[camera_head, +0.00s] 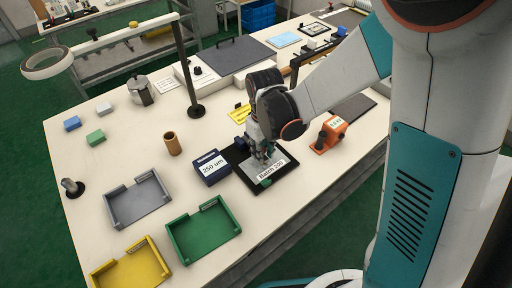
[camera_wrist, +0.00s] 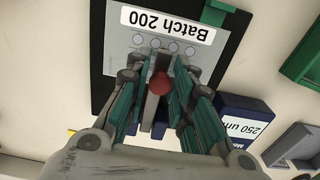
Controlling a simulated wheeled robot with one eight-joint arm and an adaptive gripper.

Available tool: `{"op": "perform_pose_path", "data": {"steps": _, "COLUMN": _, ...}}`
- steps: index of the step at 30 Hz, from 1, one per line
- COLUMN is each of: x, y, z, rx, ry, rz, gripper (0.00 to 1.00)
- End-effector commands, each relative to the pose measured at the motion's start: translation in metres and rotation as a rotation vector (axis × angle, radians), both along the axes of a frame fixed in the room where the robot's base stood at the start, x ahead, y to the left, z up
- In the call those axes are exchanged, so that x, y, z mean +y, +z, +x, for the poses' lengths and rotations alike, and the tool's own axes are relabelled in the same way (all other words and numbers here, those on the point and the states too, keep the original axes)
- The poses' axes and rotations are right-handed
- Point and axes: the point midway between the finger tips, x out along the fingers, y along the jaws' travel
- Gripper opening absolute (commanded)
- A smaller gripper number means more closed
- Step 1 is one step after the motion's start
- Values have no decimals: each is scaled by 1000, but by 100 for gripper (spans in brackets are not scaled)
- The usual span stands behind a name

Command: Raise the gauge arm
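My gripper (camera_head: 262,155) is over a black-edged base (camera_head: 236,190) near the table's front edge. A grey keypad film (camera_wrist: 120,42) with a "Batch 200" label (camera_wrist: 168,24) lies on this base; the label also shows in the head view (camera_head: 271,170). In the wrist view my gripper (camera_wrist: 163,72) has its two fingers close together. A red ball knob (camera_wrist: 160,83), seemingly the gauge arm's end, shows between them. Whether the fingers press on the knob cannot be told. The rest of the gauge arm is mostly hidden by my gripper.
A blue "250 um" box (camera_head: 211,168) stands just left of the base. An orange device (camera_head: 329,136) stands to its right. Green (camera_head: 204,231), grey (camera_head: 137,203) and yellow (camera_head: 131,267) trays lie at the left front. A brown cylinder (camera_head: 173,144) stands behind the blue box.

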Motion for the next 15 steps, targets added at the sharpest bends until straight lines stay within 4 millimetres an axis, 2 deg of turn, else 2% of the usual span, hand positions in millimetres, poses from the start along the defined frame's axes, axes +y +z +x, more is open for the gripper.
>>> {"op": "perform_pose_path", "data": {"steps": 2, "x": 0, "y": 0, "z": 0, "rx": 0, "ry": 0, "rz": 0, "gripper": 7}}
{"op": "perform_pose_path", "data": {"steps": 15, "x": 2, "y": 8, "z": 2, "rx": 0, "ry": 0, "rz": 0, "gripper": 7}}
